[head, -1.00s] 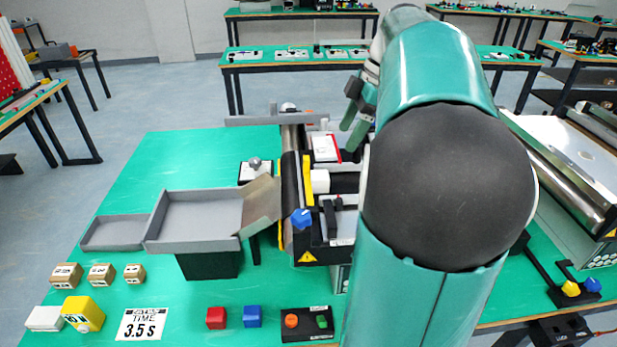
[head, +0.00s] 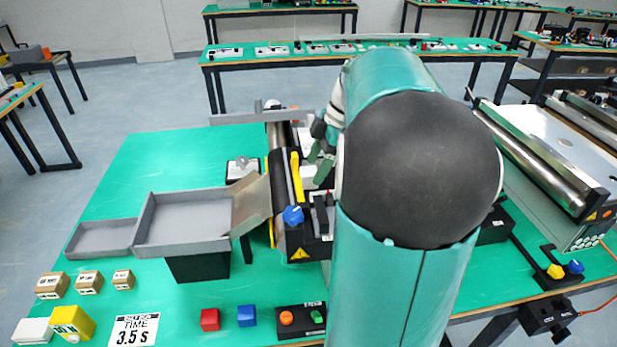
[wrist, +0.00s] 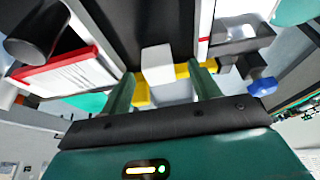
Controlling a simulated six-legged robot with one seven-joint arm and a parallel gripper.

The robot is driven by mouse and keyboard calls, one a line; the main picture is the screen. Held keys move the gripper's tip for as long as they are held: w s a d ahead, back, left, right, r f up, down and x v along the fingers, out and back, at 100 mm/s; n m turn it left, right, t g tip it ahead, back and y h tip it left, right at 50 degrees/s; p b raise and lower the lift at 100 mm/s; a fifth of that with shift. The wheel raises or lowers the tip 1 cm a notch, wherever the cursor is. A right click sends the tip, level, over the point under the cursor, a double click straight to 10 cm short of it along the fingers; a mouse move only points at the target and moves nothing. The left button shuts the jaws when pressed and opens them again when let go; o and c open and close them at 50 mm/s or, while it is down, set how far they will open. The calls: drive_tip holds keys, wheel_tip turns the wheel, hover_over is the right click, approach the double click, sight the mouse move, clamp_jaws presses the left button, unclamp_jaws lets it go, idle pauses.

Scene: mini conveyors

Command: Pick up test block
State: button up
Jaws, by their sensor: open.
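A small white block (head: 307,170) sits on the mini conveyor and I take it for the test block. My gripper (head: 320,162) is just above and beside it, fingers pointing down, partly hidden by my arm. In the wrist view the white block (wrist: 157,60) shows between the two green fingertips of my gripper (wrist: 161,72). The gripper is open, with a gap on each side of the block. It holds nothing. Whether a fingertip touches the block I cannot tell.
A red-and-white box (wrist: 60,75) and a dark roller (wrist: 38,32) are close by. A yellow bar (head: 296,178) and a blue knob (head: 293,215) are on the conveyor's near side. Grey trays (head: 185,222) stand left. Labelled blocks (head: 72,323) and red and blue cubes (head: 209,319) lie in front.

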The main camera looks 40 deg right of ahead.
sight(313, 170)
drive_tip(key=shift+x, duration=1.6)
drive_tip(key=shift+w, duration=0.1)
drive_tip(key=c, duration=1.2)
drive_tip(key=shift+o, duration=0.2)
drive_tip(key=shift+r, duration=0.1)
drive_tip(key=shift+r, duration=0.45)
wheel_tip(313, 170, up, 2)
drive_tip(key=shift+r, duration=0.15)
drive_tip(key=s+r, duration=0.9)
drive_tip(key=s, duration=0.5)
drive_tip(key=shift+r, duration=0.35)
